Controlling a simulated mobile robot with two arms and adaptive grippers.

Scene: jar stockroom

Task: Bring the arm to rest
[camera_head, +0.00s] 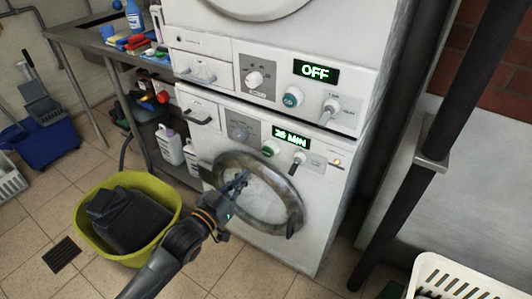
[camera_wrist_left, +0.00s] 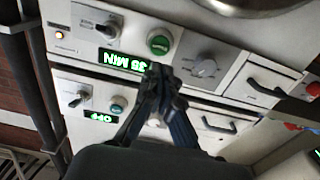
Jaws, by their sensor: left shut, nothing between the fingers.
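My left arm reaches in from the bottom of the head view. Its gripper (camera_head: 238,184) is in front of the round door (camera_head: 285,200) of the lower white machine; I cannot tell if it touches the door. In the wrist view the gripper's fingers (camera_wrist_left: 160,78) are together with nothing between them. The door looks closed. The lower control panel (camera_head: 229,128) has a lit minutes display (camera_head: 291,138). In the wrist view this display (camera_wrist_left: 122,60) appears upside down. My right gripper is in neither view.
A yellow-green tub (camera_head: 85,222) with dark cloth stands on the floor at left. A metal table (camera_head: 75,32) with bottles is behind it. The upper machine's display (camera_head: 316,71) reads OFF. A dark post (camera_head: 405,190) and a white basket (camera_head: 455,275) are at right.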

